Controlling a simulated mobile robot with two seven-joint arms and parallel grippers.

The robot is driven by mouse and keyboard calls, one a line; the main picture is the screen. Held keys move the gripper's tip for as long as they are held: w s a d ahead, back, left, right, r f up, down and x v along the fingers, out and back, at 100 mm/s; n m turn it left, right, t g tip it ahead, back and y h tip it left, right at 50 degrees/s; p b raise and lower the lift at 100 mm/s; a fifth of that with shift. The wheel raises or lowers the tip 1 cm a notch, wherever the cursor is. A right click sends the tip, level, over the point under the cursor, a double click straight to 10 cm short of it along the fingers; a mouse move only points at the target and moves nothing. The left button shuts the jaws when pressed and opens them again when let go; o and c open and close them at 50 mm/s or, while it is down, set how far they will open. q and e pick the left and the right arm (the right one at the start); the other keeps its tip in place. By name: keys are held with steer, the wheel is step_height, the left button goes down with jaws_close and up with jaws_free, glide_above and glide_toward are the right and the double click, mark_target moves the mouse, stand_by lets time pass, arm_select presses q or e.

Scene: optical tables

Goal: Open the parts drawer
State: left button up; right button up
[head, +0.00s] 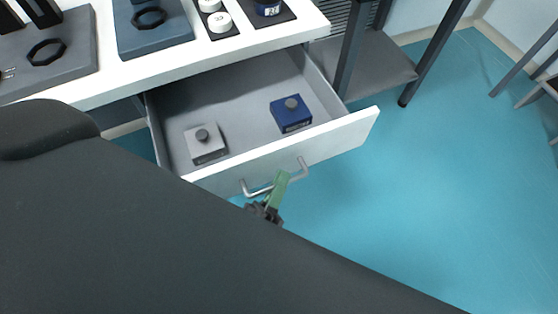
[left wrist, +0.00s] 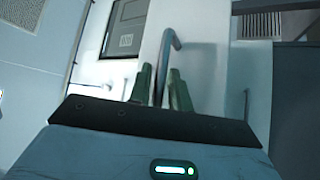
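The parts drawer (head: 240,107) is pulled well out from under the white table in the head view, its inside in plain sight. Its white front carries a metal bar handle (head: 303,168), which also shows in the left wrist view (left wrist: 167,50). My left gripper (head: 278,188) is at the handle, its green fingers (left wrist: 160,88) close together on either side of the bar. It looks shut on it, though the contact itself is hard to see. My dark arm hides part of the drawer's left side. My right gripper is not in view.
A grey block (head: 205,143) and a blue block (head: 291,113), each with a knob, sit in the drawer. The white tabletop (head: 110,78) holds several mats and parts. A table leg (head: 351,50) and a grey shelf (head: 378,65) stand right of the drawer. The blue floor (head: 450,180) is clear.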

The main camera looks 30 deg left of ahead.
arm_select(q)
steer(key=b+v, duration=0.1)
steer(key=v, duration=0.7)
stand_by(0.5)
